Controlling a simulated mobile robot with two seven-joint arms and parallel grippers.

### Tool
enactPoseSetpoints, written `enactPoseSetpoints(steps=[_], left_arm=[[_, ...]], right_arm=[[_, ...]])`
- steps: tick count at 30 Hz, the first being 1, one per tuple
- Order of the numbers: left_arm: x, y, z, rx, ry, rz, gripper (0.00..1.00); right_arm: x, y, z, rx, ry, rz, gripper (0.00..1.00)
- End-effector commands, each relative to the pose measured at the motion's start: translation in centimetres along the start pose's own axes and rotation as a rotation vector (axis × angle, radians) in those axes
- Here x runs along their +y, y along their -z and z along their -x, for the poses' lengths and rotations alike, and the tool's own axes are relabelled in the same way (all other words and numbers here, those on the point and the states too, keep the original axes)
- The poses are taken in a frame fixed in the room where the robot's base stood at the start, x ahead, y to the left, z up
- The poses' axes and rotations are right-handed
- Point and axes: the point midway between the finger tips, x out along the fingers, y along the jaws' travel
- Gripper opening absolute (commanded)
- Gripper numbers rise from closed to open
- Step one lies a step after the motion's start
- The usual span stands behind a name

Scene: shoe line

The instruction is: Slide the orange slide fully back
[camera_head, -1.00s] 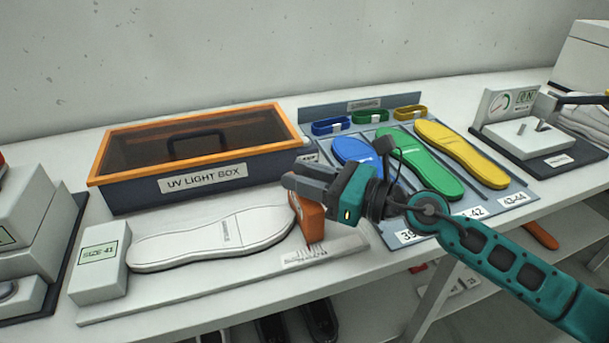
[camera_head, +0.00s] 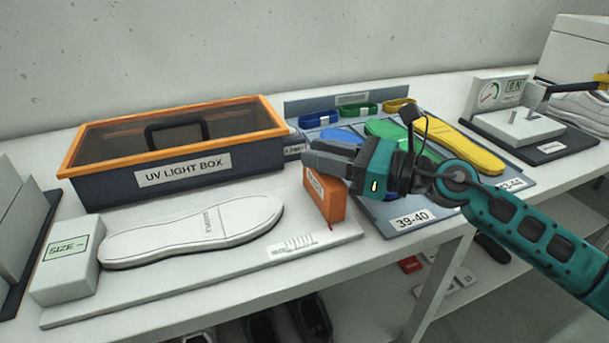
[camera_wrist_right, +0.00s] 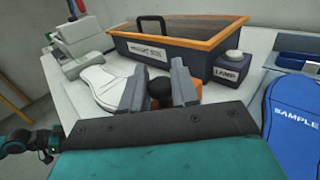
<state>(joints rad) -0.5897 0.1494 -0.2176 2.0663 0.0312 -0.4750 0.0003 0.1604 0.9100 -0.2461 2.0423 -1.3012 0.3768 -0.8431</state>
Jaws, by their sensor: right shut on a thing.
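The orange slide (camera_head: 325,195) stands at the right end of the white measuring board (camera_head: 205,278). A white insole (camera_head: 190,232) lies on the board, with a gap between its right end and the slide. My right gripper (camera_head: 328,158) is over the slide's top. In the right wrist view its two fingers are shut on the dark knob (camera_wrist_right: 160,92) of the slide, and a bit of orange shows beside the right finger. The size block (camera_head: 65,270) stands at the board's left end.
The UV light box (camera_head: 180,165) stands behind the board, with a lamp button unit (camera_wrist_right: 230,65) at its right. The sample tray (camera_head: 400,218) with blue, green and yellow insoles is right of the slide, partly behind my arm. A gauge device (camera_head: 515,125) stands farther right.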

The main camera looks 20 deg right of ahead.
Motion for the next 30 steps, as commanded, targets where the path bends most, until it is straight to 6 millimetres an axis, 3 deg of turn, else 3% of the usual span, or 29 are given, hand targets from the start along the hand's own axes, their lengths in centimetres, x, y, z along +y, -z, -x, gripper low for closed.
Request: enactPoseSetpoints(steps=[14, 15, 18, 21, 30], left_arm=[[-0.21, -0.60, -0.50, 0.002, 0.000, -0.006, 0.43], [-0.22, -0.64, -0.49, 0.002, 0.000, -0.006, 0.43], [-0.22, -0.77, -0.43, -0.001, 0.001, -0.005, 0.43], [-0.20, -0.88, -0.40, -0.003, 0.001, -0.004, 0.43], [-0.15, -1.08, -0.48, -0.004, 0.001, 0.000, 0.43]], right_arm=[[-0.91, -0.28, 0.78, -0.003, 0.006, 0.004, 0.00], [-0.93, -0.28, 0.79, -0.003, 0.007, 0.004, 0.32], [-0.90, -0.29, 0.78, -0.003, 0.006, 0.004, 0.41], [-0.84, -0.28, 0.75, -0.003, 0.005, 0.004, 0.49], [-0.72, -0.05, 0.95, -0.001, 0.002, 0.001, 0.49]])
